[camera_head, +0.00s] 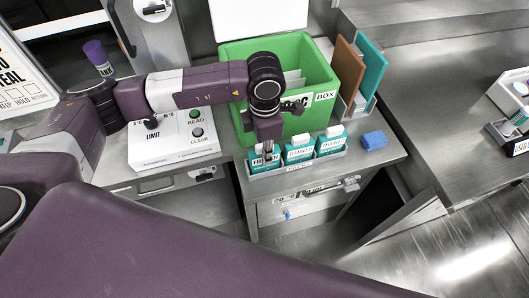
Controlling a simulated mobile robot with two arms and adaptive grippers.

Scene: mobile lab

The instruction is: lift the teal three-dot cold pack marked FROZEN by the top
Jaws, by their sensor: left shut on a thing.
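Three teal packs with white tops and labels stand side by side in a grey rack (296,169) at the front edge of the steel bench. My left gripper (268,155) comes down from above on the leftmost pack (260,166) and is shut on its top. The gripper partly covers that pack's label, and its dots are too small to make out. The pack is upright and still appears to be in the rack. The middle pack (299,150) and the right pack (331,142) stand free of the gripper. My right gripper is not in view.
A green box (306,55) stands right behind the rack. A white device (171,140) with READ and CLEAR buttons is to the left. A blue block (374,140) lies to the right. Brown (347,70) and teal (370,68) panels stand beside the box.

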